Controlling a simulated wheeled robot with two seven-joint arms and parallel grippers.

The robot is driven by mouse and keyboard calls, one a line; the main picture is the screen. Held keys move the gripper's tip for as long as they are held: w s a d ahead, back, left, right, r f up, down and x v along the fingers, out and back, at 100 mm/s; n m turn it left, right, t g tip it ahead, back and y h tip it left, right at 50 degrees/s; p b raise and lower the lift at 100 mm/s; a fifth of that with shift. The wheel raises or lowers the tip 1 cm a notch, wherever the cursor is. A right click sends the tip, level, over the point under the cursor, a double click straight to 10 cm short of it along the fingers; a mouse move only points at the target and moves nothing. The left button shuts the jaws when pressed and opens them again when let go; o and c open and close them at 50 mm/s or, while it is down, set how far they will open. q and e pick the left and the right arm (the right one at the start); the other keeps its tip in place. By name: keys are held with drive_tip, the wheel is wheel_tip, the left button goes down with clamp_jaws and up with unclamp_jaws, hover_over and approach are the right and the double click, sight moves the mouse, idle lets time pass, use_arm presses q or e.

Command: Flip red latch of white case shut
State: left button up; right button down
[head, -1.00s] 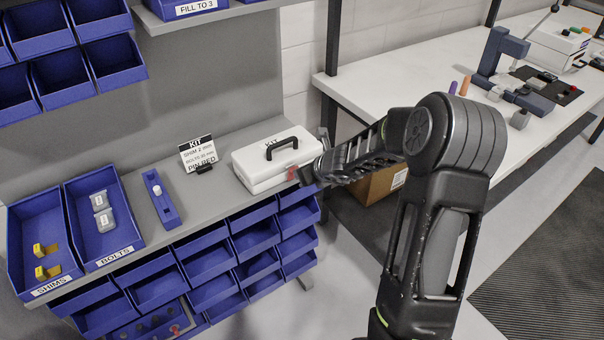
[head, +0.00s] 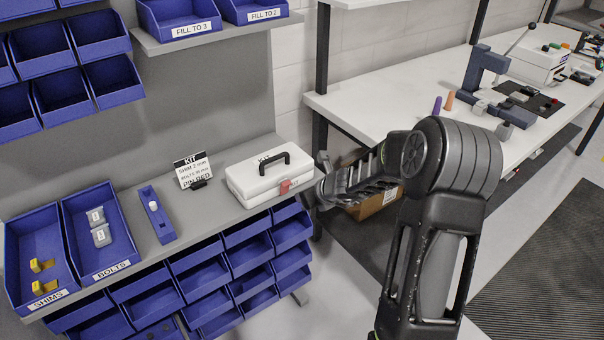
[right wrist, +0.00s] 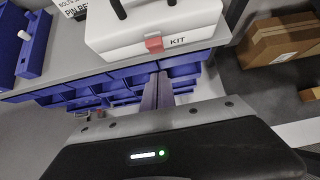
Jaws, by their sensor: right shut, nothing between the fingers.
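The white case (head: 262,183), with a black handle on its closed lid, stands at the right end of the grey bench. Its red latch (head: 285,187) is at the front face, and it also shows in the right wrist view (right wrist: 154,43). The latch appears to lie against the front across the lid seam; I cannot tell whether it is fully seated. My right gripper (right wrist: 158,78) is shut and empty, its fingers pointing towards the case front, below and apart from the latch. In the head view it is beside the case's right end. My left gripper is not in view.
A kit card (head: 192,170) and a blue holder with a white pin (head: 158,215) stand left of the case. Blue bins (head: 250,255) hang below the bench edge. A cardboard box (right wrist: 282,42) sits low to the right. The white table (head: 400,90) lies beyond a gap.

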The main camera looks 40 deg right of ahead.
wheel_tip(320, 180, up, 10)
drive_tip(key=w+p, duration=0.2)
drive_tip(key=p, duration=0.3)
drive_tip(key=shift+f, duration=0.1)
